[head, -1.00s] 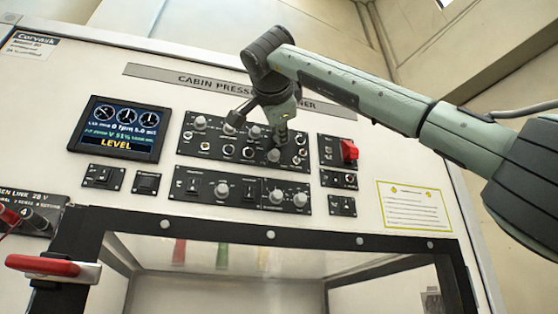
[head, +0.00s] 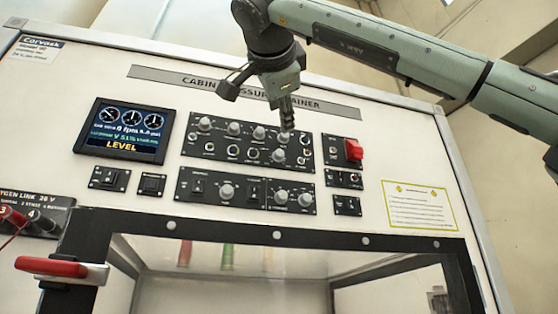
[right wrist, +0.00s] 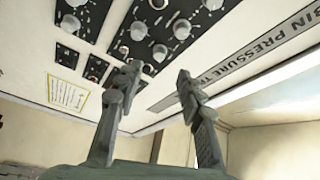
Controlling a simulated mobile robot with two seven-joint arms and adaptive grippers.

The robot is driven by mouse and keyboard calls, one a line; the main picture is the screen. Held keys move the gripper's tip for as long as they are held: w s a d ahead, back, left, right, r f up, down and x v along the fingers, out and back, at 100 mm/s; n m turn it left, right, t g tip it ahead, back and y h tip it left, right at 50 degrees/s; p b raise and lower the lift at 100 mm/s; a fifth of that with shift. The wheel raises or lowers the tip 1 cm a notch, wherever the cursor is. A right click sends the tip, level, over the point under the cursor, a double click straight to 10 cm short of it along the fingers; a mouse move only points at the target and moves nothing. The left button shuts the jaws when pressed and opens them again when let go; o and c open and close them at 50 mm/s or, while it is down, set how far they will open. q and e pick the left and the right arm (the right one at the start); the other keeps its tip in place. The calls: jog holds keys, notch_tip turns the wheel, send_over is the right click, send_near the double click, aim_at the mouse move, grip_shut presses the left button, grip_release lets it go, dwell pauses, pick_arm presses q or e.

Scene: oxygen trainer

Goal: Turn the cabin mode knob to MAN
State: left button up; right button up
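The control panel (head: 245,144) carries several grey knobs; their labels are too small to read, so I cannot tell which is the cabin mode knob. One knob (head: 278,155) sits low on the upper panel, just below my right gripper (head: 287,118). My right gripper hangs in front of the panel, its fingers seen edge-on in the head view. In the right wrist view the right gripper (right wrist: 158,78) has its two fingers apart with nothing between them. Knobs (right wrist: 181,29) show beyond its fingertips, apart from them. My left gripper is not in view.
A display (head: 122,130) reads LEVEL. A red guarded switch (head: 353,149) is right of the knobs. A lower panel (head: 245,191) holds more knobs and switches. A red handle (head: 50,267) sticks out at lower left. A yellow-bordered placard (head: 418,207) is at right.

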jog(key=s, duration=0.3)
jog(key=shift+s+f, duration=0.35)
jog(key=shift+s, duration=0.05)
jog(key=shift+a, duration=0.1)
